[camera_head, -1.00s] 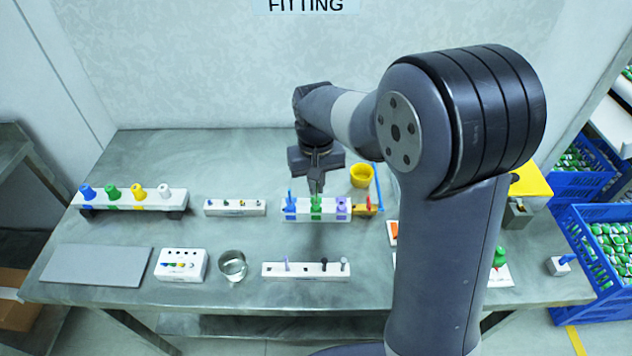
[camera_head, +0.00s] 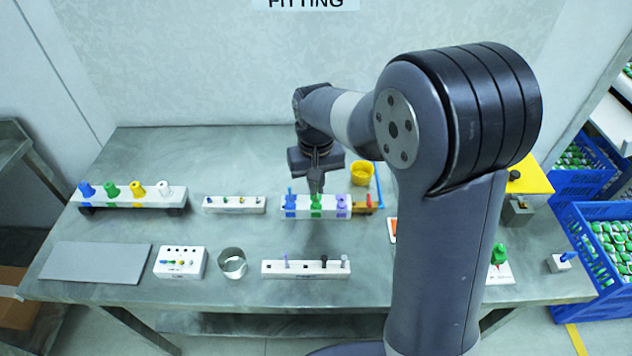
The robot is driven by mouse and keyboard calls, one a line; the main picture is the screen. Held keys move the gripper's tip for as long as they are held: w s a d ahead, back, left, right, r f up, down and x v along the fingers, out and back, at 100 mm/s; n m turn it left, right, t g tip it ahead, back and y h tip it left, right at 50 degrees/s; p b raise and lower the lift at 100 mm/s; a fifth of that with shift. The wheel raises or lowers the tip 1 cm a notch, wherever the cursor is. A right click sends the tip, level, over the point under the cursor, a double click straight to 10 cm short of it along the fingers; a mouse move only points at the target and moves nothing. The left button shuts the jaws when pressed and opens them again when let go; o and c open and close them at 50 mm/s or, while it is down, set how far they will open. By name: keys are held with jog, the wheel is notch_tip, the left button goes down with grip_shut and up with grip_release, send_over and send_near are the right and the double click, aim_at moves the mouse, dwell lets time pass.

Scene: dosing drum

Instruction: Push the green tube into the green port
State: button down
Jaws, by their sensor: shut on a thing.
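The green tube (camera_head: 316,199) stands upright at the middle of a white block (camera_head: 329,213) with blue, green and purple marks. The green port (camera_head: 316,212) is the green-marked place in that block, under the tube. My gripper (camera_head: 316,190) points straight down and is shut on the top of the green tube. The fingers cover the tube's upper part. From this view I cannot tell how deep the tube sits in the port.
A blue tube (camera_head: 290,199) and a purple piece (camera_head: 342,202) stand close on either side. A yellow cup (camera_head: 362,173) is behind to the right. A white rack (camera_head: 306,269) with pegs is in front. The grey plate (camera_head: 97,263) lies at the left.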

jog(key=shift+f+b, duration=0.45)
jog(key=shift+f, duration=0.4)
jog(key=c, duration=1.5)
grip_release()
jog(key=shift+r, duration=0.1)
notch_tip(320, 180, up, 11)
jog(key=shift+f, duration=0.15)
